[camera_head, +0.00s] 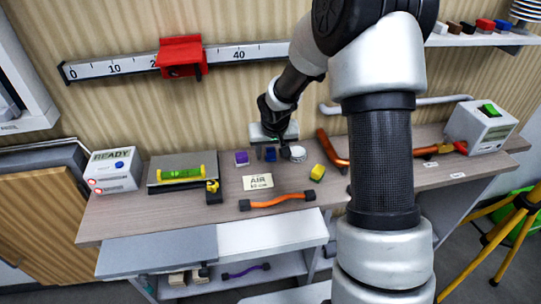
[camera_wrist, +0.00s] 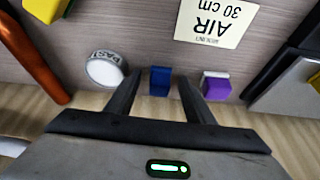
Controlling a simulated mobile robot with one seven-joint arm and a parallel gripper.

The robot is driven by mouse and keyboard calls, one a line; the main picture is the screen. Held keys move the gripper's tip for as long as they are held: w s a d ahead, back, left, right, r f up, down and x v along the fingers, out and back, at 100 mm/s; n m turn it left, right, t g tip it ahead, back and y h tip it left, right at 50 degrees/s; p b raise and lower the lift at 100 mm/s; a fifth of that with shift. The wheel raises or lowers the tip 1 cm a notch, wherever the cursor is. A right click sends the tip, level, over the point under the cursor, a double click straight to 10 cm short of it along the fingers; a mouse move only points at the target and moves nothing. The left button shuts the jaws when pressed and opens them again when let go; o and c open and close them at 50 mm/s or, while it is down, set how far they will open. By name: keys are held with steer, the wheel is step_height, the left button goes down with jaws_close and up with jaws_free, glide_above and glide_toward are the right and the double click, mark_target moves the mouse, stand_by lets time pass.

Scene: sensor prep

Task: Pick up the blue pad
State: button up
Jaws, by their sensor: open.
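The blue pad (camera_head: 270,154) is a small dark blue block on the wooden bench top, near the wall side. It also shows in the wrist view (camera_wrist: 160,80), lying between the two black fingers of my gripper (camera_wrist: 158,92). My gripper (camera_head: 272,150) is open and empty, pointing down over the pad in the head view. I cannot tell whether the fingers touch the pad or how high they are above the bench.
A purple block (camera_wrist: 216,86) stands close to one finger, and a round white container (camera_wrist: 105,70) stands close to the other. A card reading AIR 30 cm (camera_head: 257,182), a yellow block (camera_head: 317,172) and an orange cable (camera_head: 277,201) lie toward the bench's front. An orange tube (camera_head: 332,149) lies to the right.

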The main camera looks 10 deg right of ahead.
mark_target(271, 151)
steer(key=c, duration=1.1)
step_height(271, 151, up, 10)
steer(key=shift+p, duration=0.85)
steer(key=shift+o, duration=0.4)
